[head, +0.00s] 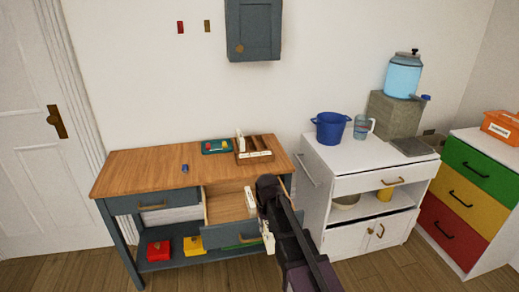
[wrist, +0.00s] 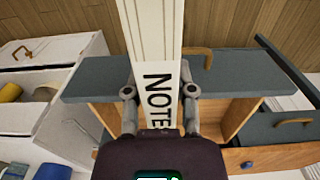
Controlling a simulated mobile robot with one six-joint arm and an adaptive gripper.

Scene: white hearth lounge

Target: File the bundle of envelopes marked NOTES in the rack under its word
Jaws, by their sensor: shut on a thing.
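The white bundle of envelopes (wrist: 158,35) shows black letters reading "NOTE" in the wrist view; the rest of the word is hidden by my gripper's body. My gripper (wrist: 160,93) is shut on the bundle, one finger on each side. In the head view, white parts of what looks like the bundle (head: 268,240) show beside my dark arm, in front of the open drawer. The wooden rack (head: 262,155) stands on the desk's right end with a white upright piece at its left and pale labels along its front, too small to read.
The desk (head: 140,170) has an open, seemingly empty drawer (head: 228,206) below the rack. A green tray (head: 207,152) with small coloured things sits left of the rack, and a small blue object (head: 185,168) lies on the bare top. A white cabinet (head: 330,158) stands close on the right.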

